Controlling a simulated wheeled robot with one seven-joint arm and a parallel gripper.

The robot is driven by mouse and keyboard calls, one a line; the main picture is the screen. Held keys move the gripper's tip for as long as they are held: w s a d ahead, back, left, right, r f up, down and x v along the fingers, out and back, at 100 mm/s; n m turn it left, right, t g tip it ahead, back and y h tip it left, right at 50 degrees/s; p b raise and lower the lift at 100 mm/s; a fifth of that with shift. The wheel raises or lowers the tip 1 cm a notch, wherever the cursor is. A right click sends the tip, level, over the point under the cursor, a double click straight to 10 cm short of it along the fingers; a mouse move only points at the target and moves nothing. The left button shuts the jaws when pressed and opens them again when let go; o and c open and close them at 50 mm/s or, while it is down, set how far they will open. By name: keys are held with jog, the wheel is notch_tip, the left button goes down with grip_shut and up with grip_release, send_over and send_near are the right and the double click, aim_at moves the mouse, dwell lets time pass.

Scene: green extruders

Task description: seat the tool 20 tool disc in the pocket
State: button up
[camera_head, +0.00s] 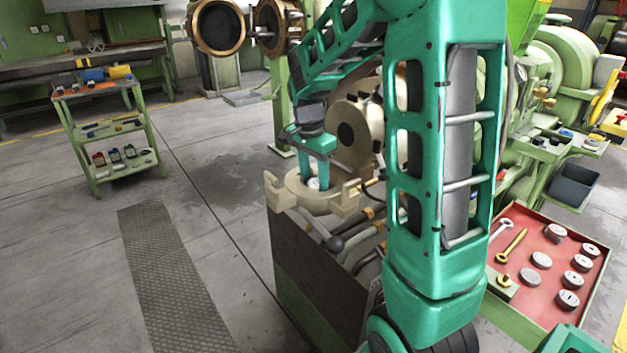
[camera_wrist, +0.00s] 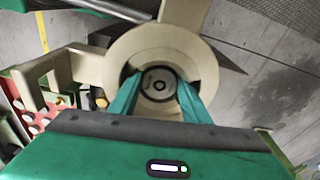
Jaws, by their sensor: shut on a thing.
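My gripper (camera_head: 316,178) points down into a beige round holder (camera_head: 298,192) on top of the machine. It is shut on a grey tool disc (camera_head: 314,184), one finger on each side. In the wrist view the disc (camera_wrist: 158,83) lies between the green fingertips (camera_wrist: 159,86), within the round opening of the beige holder (camera_wrist: 122,62). A dark ring shows around the disc. The pocket floor is hidden under the disc, and I cannot tell whether the disc rests on it. No number on the disc is readable.
A red tray (camera_head: 535,225) at the right holds several grey discs and brass tools. Beige lugs (camera_head: 347,200) stand up at the holder's rim. Levers (camera_head: 335,243) sit just below it. A green trolley (camera_head: 108,130) stands at the left, with open floor between.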

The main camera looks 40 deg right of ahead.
jog(key=shift+s+a+f, duration=0.15)
jog(key=shift+a+f, duration=0.3)
jog(key=shift+a, duration=0.05)
jog(key=o, duration=1.3)
jog(key=shift+c, duration=0.2)
jog(key=shift+w+r, duration=0.25)
jog(key=shift+r, duration=0.25)
jog(key=shift+w+d+r, duration=0.1)
jog(key=shift+w+r, duration=0.1)
jog(key=shift+r, duration=3.5)
jog(key=shift+s+r, duration=0.1)
jog(key=shift+s+d, duration=0.1)
jog(key=shift+s, duration=0.05)
